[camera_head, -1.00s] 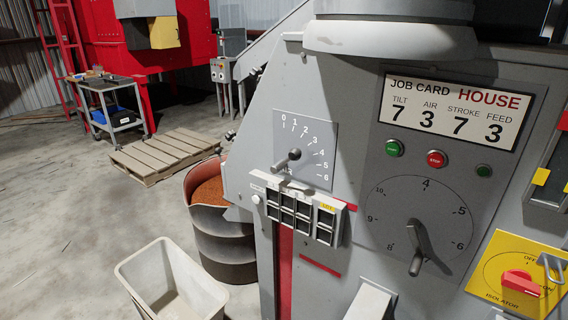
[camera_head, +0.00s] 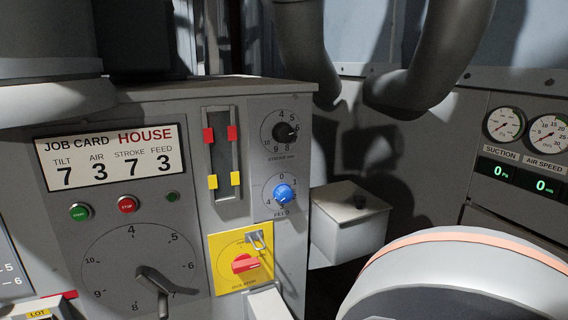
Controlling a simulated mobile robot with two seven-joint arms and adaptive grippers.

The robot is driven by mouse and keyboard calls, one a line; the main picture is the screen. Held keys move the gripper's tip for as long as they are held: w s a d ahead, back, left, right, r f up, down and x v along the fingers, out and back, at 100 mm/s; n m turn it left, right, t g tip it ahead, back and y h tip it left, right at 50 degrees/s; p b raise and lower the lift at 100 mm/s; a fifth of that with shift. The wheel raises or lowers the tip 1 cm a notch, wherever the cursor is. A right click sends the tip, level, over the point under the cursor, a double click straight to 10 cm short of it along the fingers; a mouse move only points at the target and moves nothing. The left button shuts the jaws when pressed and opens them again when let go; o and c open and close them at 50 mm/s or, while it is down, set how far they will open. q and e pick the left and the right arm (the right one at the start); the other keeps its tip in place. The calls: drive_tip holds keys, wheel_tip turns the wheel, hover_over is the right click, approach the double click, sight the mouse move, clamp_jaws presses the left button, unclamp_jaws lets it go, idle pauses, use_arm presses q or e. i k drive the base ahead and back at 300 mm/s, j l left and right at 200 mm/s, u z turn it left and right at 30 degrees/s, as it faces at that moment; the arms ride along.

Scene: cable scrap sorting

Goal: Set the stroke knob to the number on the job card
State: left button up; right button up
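The job card (camera_head: 112,157) is on the grey machine front at the left, headed HOUSE. It reads tilt 7, air 3, stroke 7, feed 3. The stroke knob (camera_head: 284,132) is a small black knob on the upper right panel, with a numbered ring around it and a STROKE label below. Its pointer seems to face right, near the 6, but it is too small to tell exactly. A blue feed knob (camera_head: 283,194) sits just below it. Neither gripper shows in the head view.
A large dial (camera_head: 110,262) with a lever is at lower left. A yellow isolator plate (camera_head: 222,250) with a red switch lies below the knobs. A slotted slider panel (camera_head: 221,190) is left of them. A grey box (camera_head: 348,235) juts out at right, near a large rounded body (camera_head: 450,275).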

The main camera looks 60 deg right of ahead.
sight(282, 133)
drive_tip(key=j+z, duration=0.15)
drive_tip(key=z, duration=0.25)
drive_tip(key=j+z, duration=0.15)
drive_tip(key=z, duration=0.25)
drive_tip(key=k+j+z, duration=0.1)
drive_tip(key=z, duration=0.3)
drive_tip(key=i+l+z, duration=0.1)
drive_tip(key=z, duration=0.15)
drive_tip(key=i+l+z, duration=0.25)
drive_tip(key=k, duration=0.1)
